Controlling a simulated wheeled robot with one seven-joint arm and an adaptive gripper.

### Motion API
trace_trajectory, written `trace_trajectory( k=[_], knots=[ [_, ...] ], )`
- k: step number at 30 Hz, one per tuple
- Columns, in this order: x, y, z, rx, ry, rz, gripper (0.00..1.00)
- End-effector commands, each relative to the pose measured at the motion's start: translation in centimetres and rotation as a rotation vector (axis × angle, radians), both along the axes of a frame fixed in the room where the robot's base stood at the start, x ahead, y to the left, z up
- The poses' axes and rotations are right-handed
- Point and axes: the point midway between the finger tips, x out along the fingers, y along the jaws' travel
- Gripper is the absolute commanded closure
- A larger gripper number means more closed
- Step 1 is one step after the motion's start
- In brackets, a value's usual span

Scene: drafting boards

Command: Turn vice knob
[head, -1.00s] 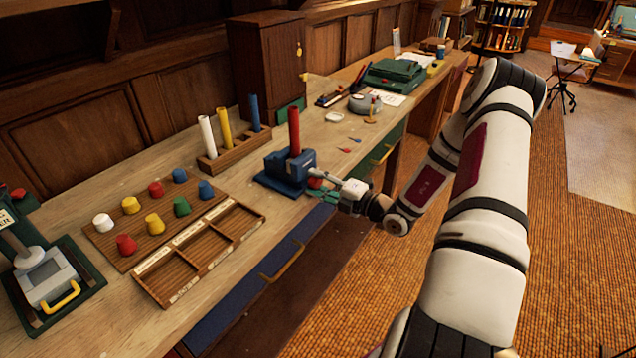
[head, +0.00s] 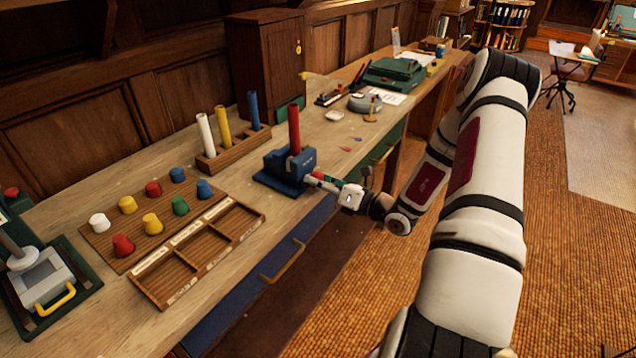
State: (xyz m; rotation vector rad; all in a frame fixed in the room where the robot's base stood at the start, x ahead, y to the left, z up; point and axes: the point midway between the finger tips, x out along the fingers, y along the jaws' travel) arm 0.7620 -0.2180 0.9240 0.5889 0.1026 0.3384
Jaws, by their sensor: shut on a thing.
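The blue vice (head: 285,170) stands on the workbench near its front edge. A red rod (head: 294,130) stands upright in it. My gripper (head: 318,178) reaches in from the right at the vice's front right side, where the knob would be. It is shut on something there. The knob itself is mostly hidden by the fingers, with only a little red showing beside them.
A board with several coloured pegs (head: 152,222) and a wooden sorting tray (head: 160,292) lie left of the vice. A rack (head: 235,150) with white, yellow and blue rods stands behind it. A wooden cabinet (head: 265,65) and a green machine (head: 393,73) are farther back.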

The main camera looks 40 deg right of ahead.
Motion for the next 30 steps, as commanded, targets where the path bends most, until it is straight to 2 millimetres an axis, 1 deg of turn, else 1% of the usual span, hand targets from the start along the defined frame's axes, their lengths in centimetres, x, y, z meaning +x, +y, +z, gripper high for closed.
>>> trace_trajectory(
  k=[6,30],
  knots=[
    [-0.02,0.05,-0.35,-0.193,-0.064,0.002,0.90],
    [0.10,-0.23,-0.51,-0.907,-0.323,0.003,0.90]
  ],
)
